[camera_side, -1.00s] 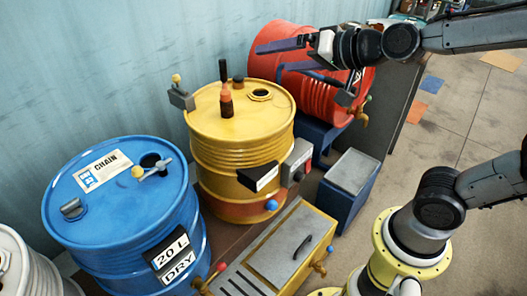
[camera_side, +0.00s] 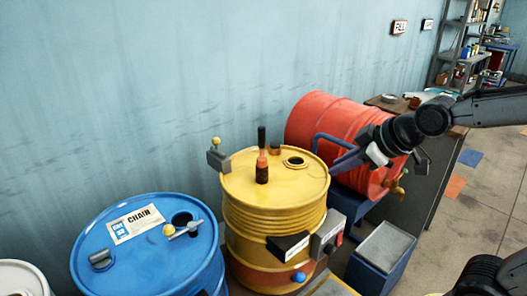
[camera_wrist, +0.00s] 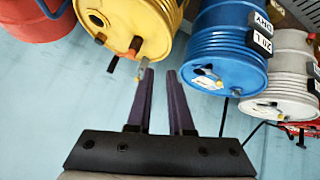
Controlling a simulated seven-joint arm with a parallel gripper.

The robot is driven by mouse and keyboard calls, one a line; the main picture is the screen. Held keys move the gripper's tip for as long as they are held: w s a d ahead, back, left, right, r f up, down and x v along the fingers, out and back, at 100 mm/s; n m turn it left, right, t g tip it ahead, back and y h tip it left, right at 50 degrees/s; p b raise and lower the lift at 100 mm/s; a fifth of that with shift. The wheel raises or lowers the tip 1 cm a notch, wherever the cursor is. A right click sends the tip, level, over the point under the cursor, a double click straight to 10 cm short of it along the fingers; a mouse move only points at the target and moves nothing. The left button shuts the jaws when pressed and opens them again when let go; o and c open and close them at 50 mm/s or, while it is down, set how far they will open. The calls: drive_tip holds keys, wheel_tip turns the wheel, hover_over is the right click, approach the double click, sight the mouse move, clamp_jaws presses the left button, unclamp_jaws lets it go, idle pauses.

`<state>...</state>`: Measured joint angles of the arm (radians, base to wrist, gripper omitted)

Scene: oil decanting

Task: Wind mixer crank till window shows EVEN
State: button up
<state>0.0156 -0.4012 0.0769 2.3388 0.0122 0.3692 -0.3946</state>
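The yellow drum (camera_side: 275,215) stands upright in the middle. A grey box with a yellow knob (camera_side: 215,156), possibly the mixer crank, sits on its left rim. A dark bottle with an orange band (camera_side: 262,167) stands on its lid. A black plate (camera_side: 287,247) and a grey box with a red part (camera_side: 328,236) are on its front; I read no window text. My gripper (camera_side: 338,164) appears by the drum's right side, before the red drum. In the wrist view its two purple fingers (camera_wrist: 163,76) are apart with nothing between them, pointing towards the yellow drum's rim.
A blue drum (camera_side: 150,260) with a yellow-knobbed lever (camera_side: 183,230) stands to the left, and a red drum (camera_side: 325,120) lies behind on a blue stand. A grey drum (camera_wrist: 283,85) shows in the wrist view. A blue bin (camera_side: 380,255) stands at the right front.

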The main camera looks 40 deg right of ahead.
sight(260, 140)
drive_tip(key=w+n, duration=0.1)
drive_tip(key=w, duration=0.2)
drive_tip(key=w+n+t, duration=0.1)
drive_tip(key=w, duration=0.2)
drive_tip(key=w+f+t, duration=0.1)
drive_tip(key=w, duration=0.3)
drive_tip(key=shift+d+n, duration=0.4)
clamp_jaws()
drive_tip(key=w+d+f+n+t+h, duration=0.1)
drive_tip(key=w+d+f+n+t, duration=0.2)
drive_tip(key=w, duration=0.7)
drive_tip(key=w+f+n+t, duration=0.2)
drive_tip(key=w+f+n, duration=0.25)
drive_tip(key=w, duration=0.55)
drive_tip(key=w+d+f+n+t+h, duration=0.15)
drive_tip(key=w+f, duration=0.25)
drive_tip(key=w, duration=0.6)
drive_tip(key=shift+n+t+y, duration=0.4)
drive_tip(key=shift+t+y, duration=0.05)
drive_tip(key=shift+s+d+f, duration=0.1)
drive_tip(key=shift+s+d, duration=0.25)
drive_tip(key=shift+d, duration=0.3)
drive_tip(key=shift+s+d, duration=0.4)
drive_tip(key=shift+d, duration=0.3)
drive_tip(key=shift+s+d+f, duration=0.1)
drive_tip(key=shift+s+d, duration=0.25)
drive_tip(key=shift+d, duration=0.3)
